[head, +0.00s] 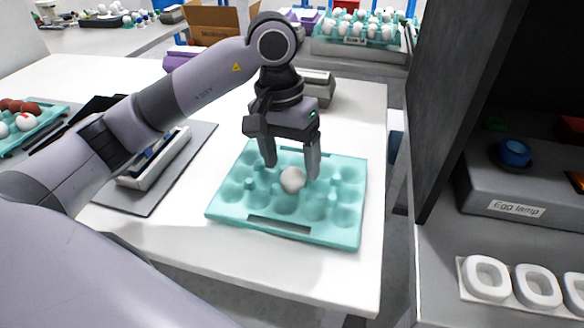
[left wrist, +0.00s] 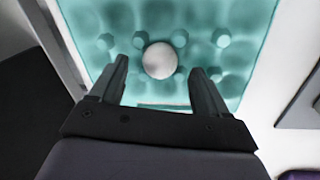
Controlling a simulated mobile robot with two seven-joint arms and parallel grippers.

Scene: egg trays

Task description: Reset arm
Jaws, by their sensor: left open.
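My left gripper (head: 291,168) is open, pointing down over a teal egg tray (head: 338,235) on the white table. A single white egg (head: 293,179) sits in the tray, just below and between the spread fingers. In the left wrist view the egg (left wrist: 160,60) lies beyond the open fingertips (left wrist: 160,75), and the fingers appear apart from it. The other tray cups that show are empty. My right gripper is not in view.
Another teal tray (head: 46,122) with brown and white eggs is at the left edge, near a grey device (head: 163,162) on a dark mat. A cabinet with an egg lamp (head: 515,152) and white egg holders (head: 487,277) stands at right. The table's front strip is clear.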

